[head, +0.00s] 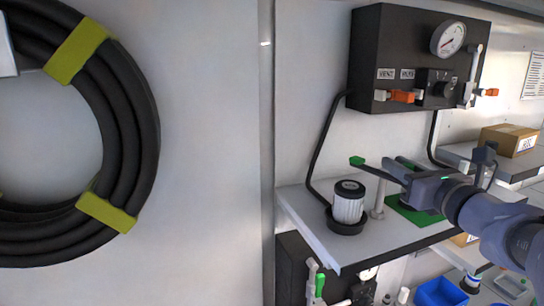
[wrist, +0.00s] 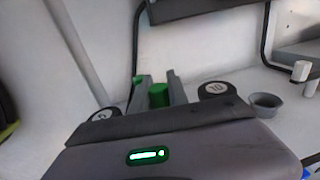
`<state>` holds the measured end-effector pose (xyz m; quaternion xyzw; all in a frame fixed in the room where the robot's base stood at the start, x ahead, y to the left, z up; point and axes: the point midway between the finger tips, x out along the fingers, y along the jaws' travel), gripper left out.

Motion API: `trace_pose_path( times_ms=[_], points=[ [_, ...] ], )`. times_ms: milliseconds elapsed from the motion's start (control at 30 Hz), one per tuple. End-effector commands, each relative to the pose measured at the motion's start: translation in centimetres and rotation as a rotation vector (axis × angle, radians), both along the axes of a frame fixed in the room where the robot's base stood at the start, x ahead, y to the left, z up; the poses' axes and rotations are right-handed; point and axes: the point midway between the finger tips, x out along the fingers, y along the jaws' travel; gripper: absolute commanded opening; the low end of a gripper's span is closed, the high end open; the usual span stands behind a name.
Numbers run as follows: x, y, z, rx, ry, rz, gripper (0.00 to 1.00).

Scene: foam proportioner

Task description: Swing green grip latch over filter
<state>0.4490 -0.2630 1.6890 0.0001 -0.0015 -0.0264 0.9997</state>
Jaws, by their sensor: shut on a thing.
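The white pleated filter (head: 348,208) with a black cap stands upright in a black cup on the shelf. My gripper (wrist: 157,92) is shut on the green grip (wrist: 159,96), which shows between its two grey fingers in the wrist view. In the head view my gripper reaches in from the right, to the right of the filter and above the shelf. A dark bar with a green end (head: 357,160) sticks out up and left there, behind the filter and higher than its cap. A pale post (head: 378,200) stands right of the filter.
A black box (head: 365,60) with a gauge hangs on the wall above, and a black hose (head: 318,150) runs down from it beside the filter. A green mat (head: 408,212) lies under my gripper. A coiled hose (head: 140,130) hangs at the left.

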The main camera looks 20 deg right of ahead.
Motion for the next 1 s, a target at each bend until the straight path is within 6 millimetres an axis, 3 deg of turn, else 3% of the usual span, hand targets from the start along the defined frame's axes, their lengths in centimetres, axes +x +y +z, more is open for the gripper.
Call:
trace_pose_path(
  times_ms=[667, 1000],
  points=[
    [0.05, -0.01, -0.22, 0.001, 0.004, 0.009, 0.0],
    [0.36, -0.39, -0.28, 0.003, 0.005, 0.17, 0.0]
  ],
)
